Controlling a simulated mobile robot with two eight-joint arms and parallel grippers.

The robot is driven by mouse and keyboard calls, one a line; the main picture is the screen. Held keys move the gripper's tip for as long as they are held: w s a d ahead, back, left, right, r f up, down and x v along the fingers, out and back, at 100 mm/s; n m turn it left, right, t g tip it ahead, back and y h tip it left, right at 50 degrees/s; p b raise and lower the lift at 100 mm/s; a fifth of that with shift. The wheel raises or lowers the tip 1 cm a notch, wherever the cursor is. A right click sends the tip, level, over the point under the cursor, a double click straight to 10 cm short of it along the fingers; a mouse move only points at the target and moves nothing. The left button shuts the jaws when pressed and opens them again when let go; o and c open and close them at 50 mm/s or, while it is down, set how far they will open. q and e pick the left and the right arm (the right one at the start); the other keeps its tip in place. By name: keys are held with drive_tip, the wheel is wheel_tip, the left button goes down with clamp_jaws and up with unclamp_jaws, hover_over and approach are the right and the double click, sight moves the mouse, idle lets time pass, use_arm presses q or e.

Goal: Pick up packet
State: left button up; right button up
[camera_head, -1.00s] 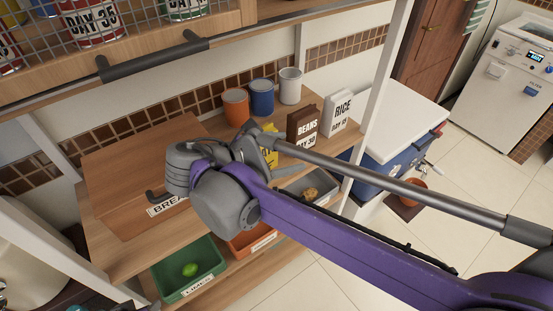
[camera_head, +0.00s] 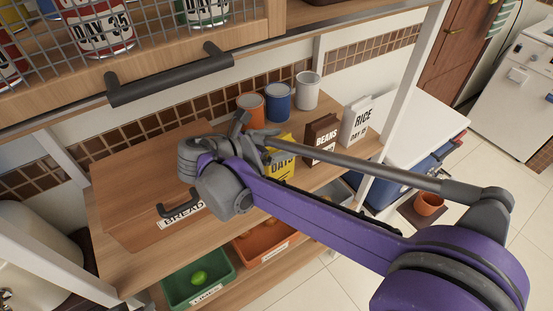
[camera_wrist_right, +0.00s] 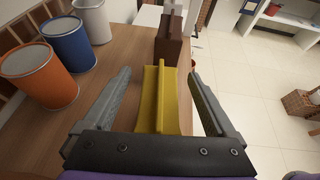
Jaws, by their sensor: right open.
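A yellow packet marked OATS (camera_head: 284,166) stands upright on the wooden shelf, partly hidden behind my right arm. In the right wrist view the yellow packet (camera_wrist_right: 158,100) is seen from above, between the two fingers. My right gripper (camera_wrist_right: 159,75) is open, with one finger on each side of the packet and a gap visible on both sides. In the head view the right gripper (camera_head: 262,140) is at the packet's upper left. A brown BEANS packet (camera_head: 321,139) and a white RICE packet (camera_head: 357,120) stand to its right. My left gripper is not in view.
Orange (camera_head: 250,106), blue (camera_head: 279,102) and white (camera_head: 307,90) canisters stand behind the packets. A bread box (camera_head: 135,190) is at left. A wire-front cabinet with a dark handle (camera_head: 170,75) hangs above. Green (camera_head: 175,292) and orange (camera_head: 262,243) bins sit below.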

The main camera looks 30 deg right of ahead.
drive_tip(key=shift+w+d+f, duration=0.15)
drive_tip(key=shift+d+f, duration=0.1)
drive_tip(key=shift+d, duration=0.4)
clamp_jaws()
